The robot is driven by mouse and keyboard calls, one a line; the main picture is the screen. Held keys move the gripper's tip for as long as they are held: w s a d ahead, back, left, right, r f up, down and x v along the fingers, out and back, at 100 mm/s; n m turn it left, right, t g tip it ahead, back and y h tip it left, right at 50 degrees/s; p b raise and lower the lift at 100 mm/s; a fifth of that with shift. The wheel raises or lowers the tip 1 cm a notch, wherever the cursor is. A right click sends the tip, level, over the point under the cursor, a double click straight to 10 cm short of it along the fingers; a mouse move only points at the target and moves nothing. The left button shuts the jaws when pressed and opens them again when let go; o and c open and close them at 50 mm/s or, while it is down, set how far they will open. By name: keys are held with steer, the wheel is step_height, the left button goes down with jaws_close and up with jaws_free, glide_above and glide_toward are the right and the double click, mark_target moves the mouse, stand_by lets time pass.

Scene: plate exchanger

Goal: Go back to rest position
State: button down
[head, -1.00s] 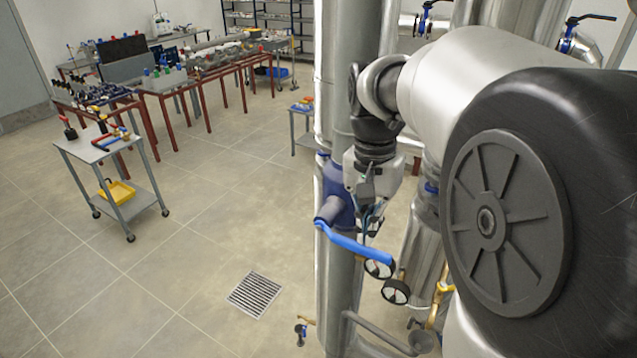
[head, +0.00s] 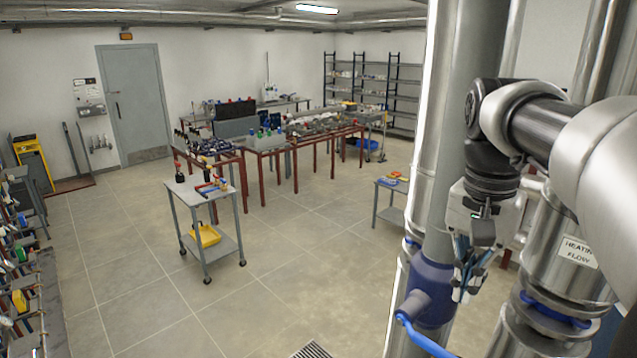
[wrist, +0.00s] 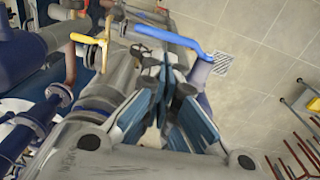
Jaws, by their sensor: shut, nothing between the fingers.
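My gripper (head: 463,290) hangs fingers-down from my arm at the right of the head view, just right of the blue valve body (head: 434,292) on the tall silver pipe. In the wrist view my gripper (wrist: 167,72) has its blue-padded fingers together, with nothing between them. The blue valve lever (head: 424,340) runs down and right from the valve in the head view. The lever also shows in the wrist view (wrist: 165,34), beyond the fingertips. I see no clear contact between fingers and lever.
Silver pipes stand close around my arm, one labelled HEATING FLOW (head: 579,252). In the wrist view a yellow-handled valve (wrist: 91,39) and blue flanged pipes lie at left. A grey trolley (head: 206,246) and red-legged benches stand further back. Open tiled floor (head: 300,270) lies left of the pipes.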

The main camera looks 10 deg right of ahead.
steer(key=s+a+f+n+t+b, duration=0.1)
steer(key=s+a+f+n+b, duration=0.2)
steer(key=f+b, duration=0.4)
steer(key=s+a+f+n+t+b, duration=0.2)
steer(key=s+a+f+b, duration=0.3)
steer(key=f, duration=1.1)
steer(key=s+a+f+n+t+b, duration=0.1)
steer(key=s+a+f+n+b, duration=0.3)
steer(key=f+b, duration=0.5)
step_height(320, 180, down, 2)
steer(key=shift+s+f+n+t+b, duration=0.15)
steer(key=shift+s+n+t+b, duration=0.2)
steer(key=shift+s, duration=0.9)
